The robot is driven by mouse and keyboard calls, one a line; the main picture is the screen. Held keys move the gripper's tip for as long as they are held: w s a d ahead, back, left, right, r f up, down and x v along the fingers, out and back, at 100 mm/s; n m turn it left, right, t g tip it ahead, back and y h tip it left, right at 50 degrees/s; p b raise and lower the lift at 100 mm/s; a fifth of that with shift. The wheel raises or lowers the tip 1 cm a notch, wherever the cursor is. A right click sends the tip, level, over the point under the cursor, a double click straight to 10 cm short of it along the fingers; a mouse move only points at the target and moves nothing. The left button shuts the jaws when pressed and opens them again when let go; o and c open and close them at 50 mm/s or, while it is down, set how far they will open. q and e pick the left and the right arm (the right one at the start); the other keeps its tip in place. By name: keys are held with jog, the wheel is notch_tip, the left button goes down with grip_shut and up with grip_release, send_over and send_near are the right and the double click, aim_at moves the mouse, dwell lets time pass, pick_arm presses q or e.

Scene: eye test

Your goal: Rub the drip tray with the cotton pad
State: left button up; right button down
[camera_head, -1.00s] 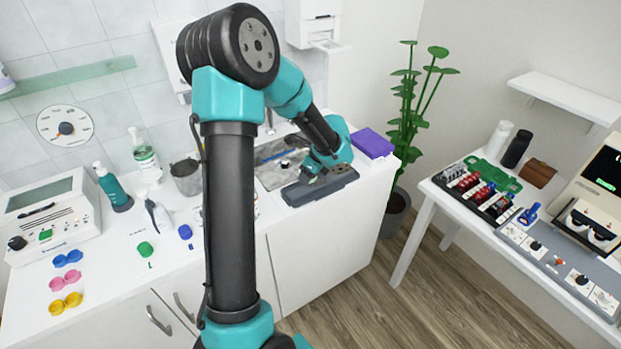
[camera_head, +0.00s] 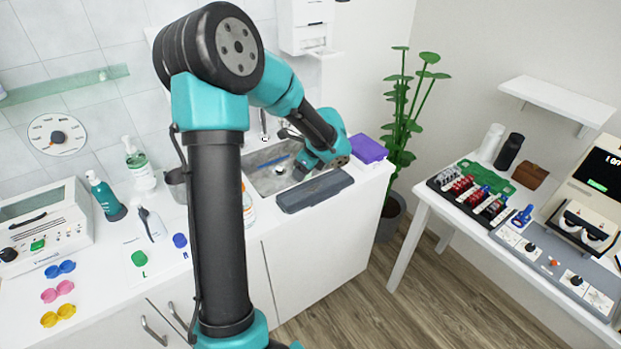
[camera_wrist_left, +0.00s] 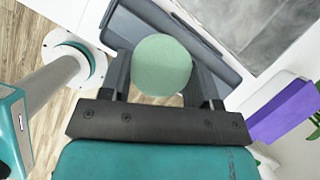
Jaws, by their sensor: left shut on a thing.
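The drip tray (camera_head: 316,191) is a long dark grey tray at the front edge of the sink. It also shows behind the pad in the wrist view (camera_wrist_left: 213,57). The cotton pad (camera_wrist_left: 161,62) is a round pale green disc. My left gripper (camera_head: 299,172) is shut on it, with a finger on either side in the wrist view. In the head view the gripper is at the tray's back left edge, and the pad cannot be made out. I cannot tell whether pad and tray touch. My right gripper is in neither view.
A metal sink (camera_head: 268,171) lies behind the tray. A purple box (camera_head: 368,149) stands to its right, by a tall plant (camera_head: 408,125). A spray bottle (camera_head: 248,205) stands left of the tray, close to my arm. Bottles and lens cases fill the counter's left.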

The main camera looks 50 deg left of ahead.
pick_arm(q)
jog(key=n, duration=0.1)
jog(key=n+g, duration=0.1)
jog(key=n, duration=0.2)
jog(key=shift+a+h, duration=0.25)
jog(key=shift+h, duration=0.05)
jog(key=n, duration=0.1)
jog(key=n+g+h, duration=0.1)
jog(key=n, duration=0.3)
jog(key=shift+d+g, duration=0.25)
jog(key=shift+g, duration=0.15)
jog(key=shift+f, duration=0.1)
